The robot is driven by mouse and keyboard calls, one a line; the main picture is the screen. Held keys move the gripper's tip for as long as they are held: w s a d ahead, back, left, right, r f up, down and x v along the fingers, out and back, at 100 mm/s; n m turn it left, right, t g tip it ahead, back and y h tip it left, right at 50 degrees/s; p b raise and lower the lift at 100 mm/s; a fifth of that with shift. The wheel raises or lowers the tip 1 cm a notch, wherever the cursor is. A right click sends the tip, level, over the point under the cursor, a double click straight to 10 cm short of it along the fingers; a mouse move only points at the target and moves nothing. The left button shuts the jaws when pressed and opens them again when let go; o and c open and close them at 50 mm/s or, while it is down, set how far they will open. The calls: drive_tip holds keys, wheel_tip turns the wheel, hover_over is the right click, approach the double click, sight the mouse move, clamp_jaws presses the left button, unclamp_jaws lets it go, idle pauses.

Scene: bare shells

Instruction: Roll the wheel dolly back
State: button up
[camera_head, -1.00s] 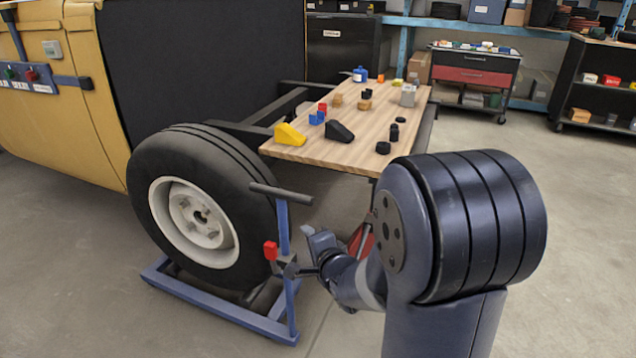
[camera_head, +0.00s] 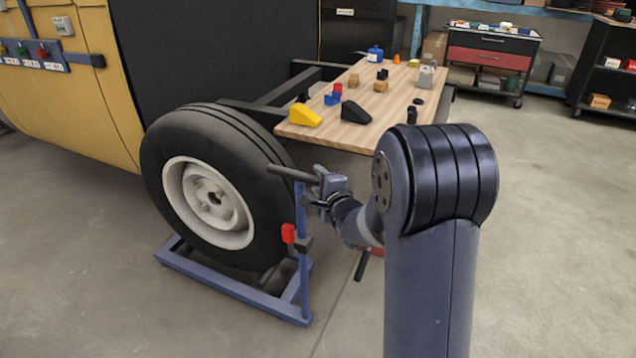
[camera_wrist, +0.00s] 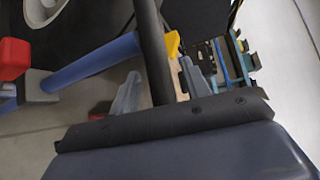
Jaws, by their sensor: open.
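The wheel dolly is a low blue frame (camera_head: 225,288) on the floor, with a big black tyre (camera_head: 160,180) on a white rim standing upright in it. A blue post (camera_head: 303,265) rises at its right end, carrying a black handle bar (camera_head: 290,173) on top and a red block (camera_head: 288,233) partway up. My gripper (camera_head: 322,183) is at the right end of the bar. In the wrist view the bar (camera_wrist: 152,45) runs between the two open fingers of my gripper (camera_wrist: 160,72); whether they touch it I cannot tell.
A wooden worktop (camera_head: 345,137) with a yellow wedge (camera_head: 305,116), a black wedge (camera_head: 355,112) and small blocks stands behind my arm. A yellow panelled body (camera_head: 70,110) is at the left. Open concrete floor lies in front and right.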

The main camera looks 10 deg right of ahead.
drive_tip(key=shift+w+a, duration=0.1)
drive_tip(key=shift+w, duration=0.4)
clamp_jaws()
idle(0.3)
